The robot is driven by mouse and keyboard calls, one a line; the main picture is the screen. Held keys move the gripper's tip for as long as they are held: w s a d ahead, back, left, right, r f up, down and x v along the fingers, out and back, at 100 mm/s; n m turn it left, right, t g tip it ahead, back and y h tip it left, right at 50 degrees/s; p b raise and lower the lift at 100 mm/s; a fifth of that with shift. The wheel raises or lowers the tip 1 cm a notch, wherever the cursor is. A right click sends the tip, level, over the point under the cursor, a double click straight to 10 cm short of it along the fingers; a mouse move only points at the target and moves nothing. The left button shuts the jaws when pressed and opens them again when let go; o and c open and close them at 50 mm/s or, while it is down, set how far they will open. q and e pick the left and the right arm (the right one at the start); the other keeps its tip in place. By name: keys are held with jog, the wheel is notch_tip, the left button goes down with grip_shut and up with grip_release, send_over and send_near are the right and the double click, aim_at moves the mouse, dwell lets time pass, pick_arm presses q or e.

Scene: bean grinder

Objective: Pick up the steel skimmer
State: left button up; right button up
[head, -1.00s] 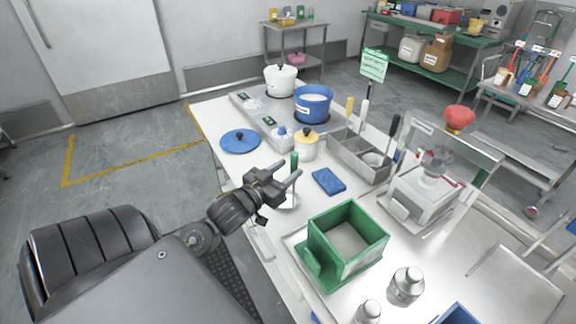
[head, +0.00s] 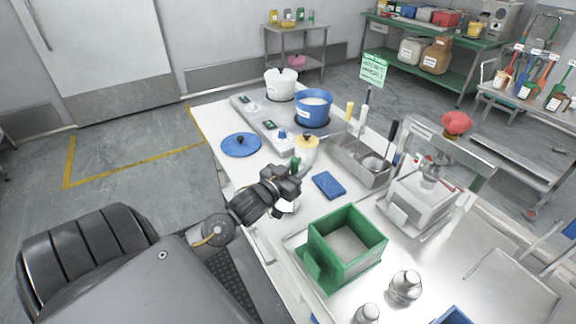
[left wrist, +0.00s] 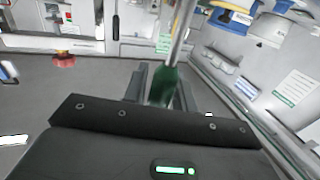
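In the left wrist view the two fingers of the left gripper (left wrist: 163,88) stand apart on either side of the handle and look open. My right gripper is not in view.
A blue lid (head: 240,145), a cream jar (head: 307,150) and a blue cloth (head: 329,186) lie near the gripper. A green box (head: 340,270) stands at front, a steel caddy (head: 345,150) behind. The grinder (head: 424,198) is at right.

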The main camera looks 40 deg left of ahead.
pick_arm(q)
grip_shut()
